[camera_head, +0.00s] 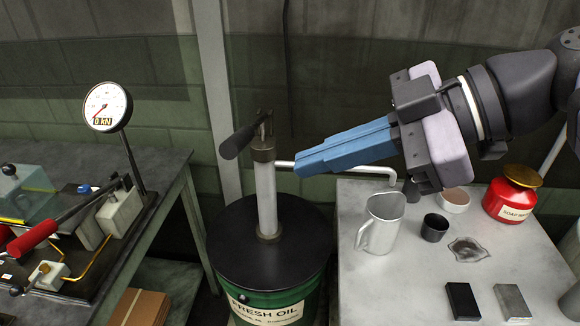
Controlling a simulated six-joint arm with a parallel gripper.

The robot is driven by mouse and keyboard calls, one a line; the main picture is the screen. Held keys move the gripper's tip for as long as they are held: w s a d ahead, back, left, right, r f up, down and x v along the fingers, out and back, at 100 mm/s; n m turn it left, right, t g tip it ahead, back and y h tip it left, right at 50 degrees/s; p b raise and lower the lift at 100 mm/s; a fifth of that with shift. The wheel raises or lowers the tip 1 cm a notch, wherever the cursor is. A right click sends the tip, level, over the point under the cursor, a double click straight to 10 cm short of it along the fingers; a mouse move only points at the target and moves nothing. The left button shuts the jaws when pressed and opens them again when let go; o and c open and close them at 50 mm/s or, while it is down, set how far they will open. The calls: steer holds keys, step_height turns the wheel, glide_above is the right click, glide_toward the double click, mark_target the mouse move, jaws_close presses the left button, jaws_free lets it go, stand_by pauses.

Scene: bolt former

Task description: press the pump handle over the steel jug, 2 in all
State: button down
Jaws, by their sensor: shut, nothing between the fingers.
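The pump handle (239,140) is a dark grip on a lever at the top of the pump. The pale pump column (266,198) stands upright on the dark lid of a green drum labelled FRESH OIL (265,308). A white spout (340,168) runs right from the column and its end bends down near the steel jug. The steel jug (383,226) stands upright on the grey table, with its handle to the left. My gripper (298,164) has blue fingers, shut and empty. It points left, to the right of the pump column and below the handle, apart from the handle in the picture.
A dark cup (434,228), a pale bowl (453,200), a red soap can (511,193), a dark block (463,301) and a grey block (512,302) are on the right table. A gauge (107,107) reading 0 kN and a red-handled lever (34,236) are at left. A cardboard box (140,308) sits low.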

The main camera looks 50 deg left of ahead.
steer(key=shift+v, duration=0.85)
steer(key=w+a+r+m+g+h+p, duration=0.3)
steer(key=r+p, duration=0.8)
steer(key=p, duration=1.3)
steer(key=w+a, duration=0.2)
steer(key=a, duration=0.1)
steer(key=shift+w+m+p, duration=0.25)
steer(key=shift+m+p, duration=0.05)
steer(key=shift+p, duration=0.05)
